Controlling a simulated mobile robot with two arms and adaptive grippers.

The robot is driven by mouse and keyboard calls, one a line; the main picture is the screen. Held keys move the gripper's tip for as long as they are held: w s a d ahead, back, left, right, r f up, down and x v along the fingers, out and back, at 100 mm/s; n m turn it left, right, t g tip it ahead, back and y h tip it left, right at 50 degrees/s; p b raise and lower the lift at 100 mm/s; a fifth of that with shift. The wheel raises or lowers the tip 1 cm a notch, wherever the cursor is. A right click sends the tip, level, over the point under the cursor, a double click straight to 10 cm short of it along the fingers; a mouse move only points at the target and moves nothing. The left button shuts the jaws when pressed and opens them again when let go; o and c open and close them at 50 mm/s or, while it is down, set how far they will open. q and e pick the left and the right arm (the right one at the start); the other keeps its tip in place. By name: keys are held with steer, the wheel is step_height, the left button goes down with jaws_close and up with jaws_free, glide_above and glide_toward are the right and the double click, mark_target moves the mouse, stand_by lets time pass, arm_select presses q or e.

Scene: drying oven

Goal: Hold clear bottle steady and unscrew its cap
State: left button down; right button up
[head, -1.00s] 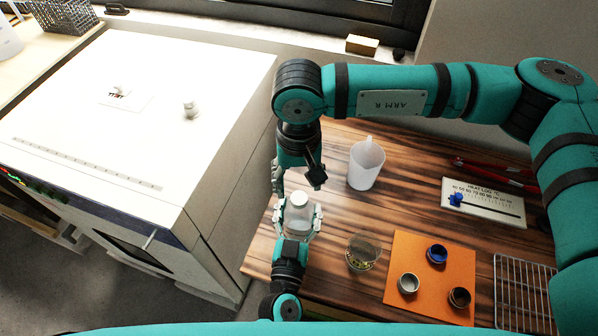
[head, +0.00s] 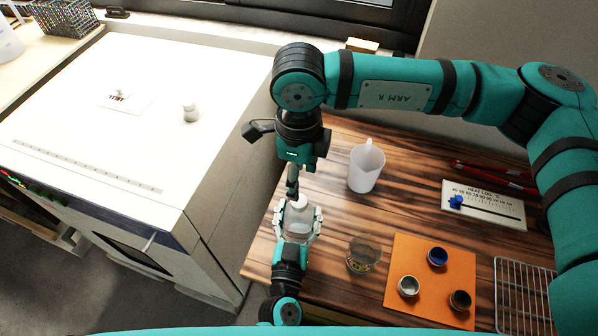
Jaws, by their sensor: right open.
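The clear bottle (head: 299,216) stands upright near the left edge of the wooden table, with a pale cap (head: 299,201) on top. My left gripper (head: 299,226) comes from below in the picture, its fingers on both sides of the bottle body and shut on it. My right gripper (head: 292,188) points down just above and behind the cap. It is open and seen nearly edge-on, so one finger mostly hides the other. Whether it touches the cap cannot be told.
A white beaker (head: 366,168) and a glass dish (head: 363,255) stand right of the bottle. An orange mat (head: 420,258) holds several small cups. A wire rack (head: 524,292) lies at right. The white oven (head: 140,110) is close on the left.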

steer(key=shift+f, duration=4)
steer(key=shift+c, duration=0.4)
jaws_close()
steer(key=shift+r, duration=0.2)
steer(key=shift+r, duration=0.95)
steer(key=shift+r, duration=2)
arm_select(q)
steer(key=shift+c, duration=0.7)
jaws_free()
